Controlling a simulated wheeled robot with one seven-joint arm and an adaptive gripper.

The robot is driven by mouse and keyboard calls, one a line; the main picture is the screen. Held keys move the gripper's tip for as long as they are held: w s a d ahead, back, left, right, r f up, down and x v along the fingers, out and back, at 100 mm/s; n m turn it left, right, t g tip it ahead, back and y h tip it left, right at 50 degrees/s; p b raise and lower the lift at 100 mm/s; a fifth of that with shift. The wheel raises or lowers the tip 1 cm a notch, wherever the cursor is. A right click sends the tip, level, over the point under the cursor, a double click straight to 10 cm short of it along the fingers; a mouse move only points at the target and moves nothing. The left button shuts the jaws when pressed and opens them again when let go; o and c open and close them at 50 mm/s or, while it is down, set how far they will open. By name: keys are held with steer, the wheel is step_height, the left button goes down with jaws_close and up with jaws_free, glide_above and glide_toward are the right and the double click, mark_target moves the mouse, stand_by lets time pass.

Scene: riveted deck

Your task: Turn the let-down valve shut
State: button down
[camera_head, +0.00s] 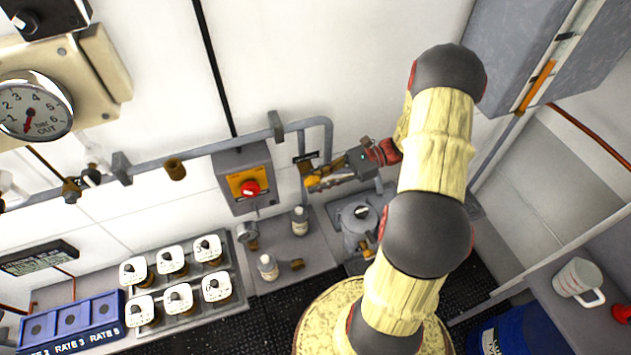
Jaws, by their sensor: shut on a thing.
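I take this to be the let-down valve. My gripper (325,181) comes in from the right and is shut on the yellow handle. The fingers partly cover the valve, so its exact angle cannot be told.
A grey box with a red knob on a yellow plate (249,187) is left of the valve. A grey pot (358,218) stands below my gripper. Small bottles (268,267) and several white-lidded jars (178,298) stand lower left. A pressure gauge (35,106) hangs at far left.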

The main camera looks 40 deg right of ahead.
steer(key=shift+f+t+y, duration=0.1)
steer(key=shift+t+y, duration=0.2)
steer(key=shift+y, duration=0.6)
steer(key=c, duration=1.9)
jaws_free()
steer(key=v, duration=1.2)
steer(key=shift+f, duration=0.15)
